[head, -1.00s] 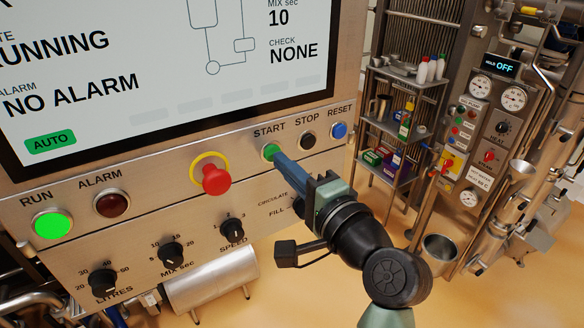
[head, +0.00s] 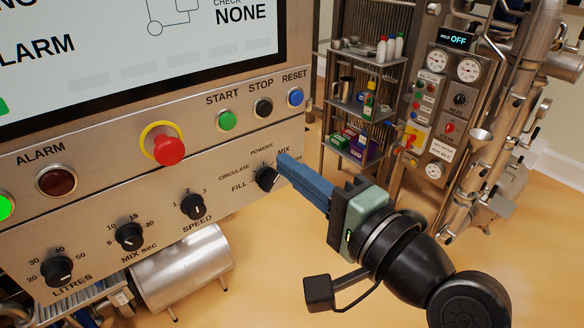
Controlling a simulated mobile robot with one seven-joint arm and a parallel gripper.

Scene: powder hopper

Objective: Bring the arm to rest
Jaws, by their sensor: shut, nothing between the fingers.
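My gripper (head: 282,162) is shut and empty, its blue fingers pointing left toward the control panel (head: 110,215). In the picture its tips lie just right of the black mode knob (head: 267,178), below the STOP and RESET buttons; I cannot tell the gap to the panel. The green START button (head: 227,120) is clear of my gripper. My wrist and arm run down to the lower right. The fingers hide part of the panel's edge near the MIX label.
On the panel are a red emergency button (head: 168,145), a black STOP button (head: 262,107), a blue RESET button (head: 295,96) and several knobs. A shelf rack (head: 368,110) and a gauge cabinet (head: 440,110) stand behind. Open floor (head: 270,275) lies below the arm.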

